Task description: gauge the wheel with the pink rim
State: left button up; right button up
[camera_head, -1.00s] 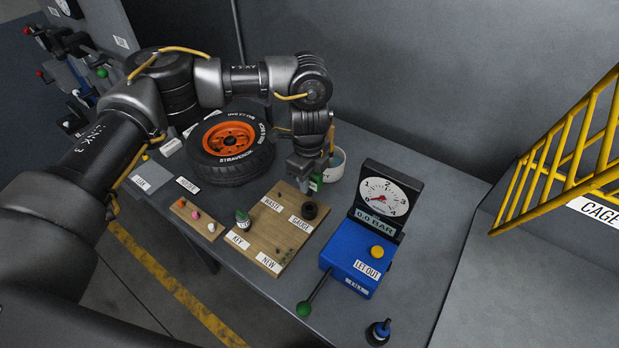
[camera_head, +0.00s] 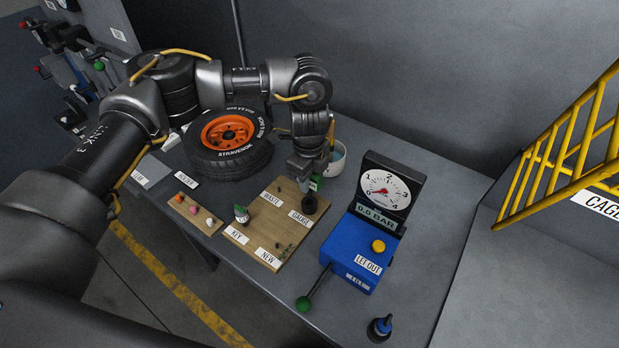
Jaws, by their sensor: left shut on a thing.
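A black tyre with an orange rim (camera_head: 228,133) lies flat at the back left of the bench; no pink rim shows. A round black piece (camera_head: 309,204) stands on the wooden board beside the GAUGE label (camera_head: 300,217). My left gripper (camera_head: 305,184) points down right at this piece, its jaws shut; the contact is partly hidden by the gripper. A dial (camera_head: 386,189) on a blue box (camera_head: 351,254) reads 0.0 BAR. My right gripper is not in view.
A smaller board (camera_head: 184,204) carries orange, pink and white caps. A pale cup (camera_head: 331,160) stands behind the gripper. A green-knobbed lever (camera_head: 305,303) juts forward. A yellow cage (camera_head: 570,160) is at right.

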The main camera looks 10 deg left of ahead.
aim_at(309, 193)
pick_arm(q)
jog(key=shift+f+b, duration=2.15)
jog(key=shift+f, duration=1.25)
jog(key=o, duration=1.1)
jog(key=shift+r, duration=0.1)
notch_tip(309, 193, up, 11)
jog(key=shift+f+b, duration=0.15)
jog(key=shift+b, duration=0.85)
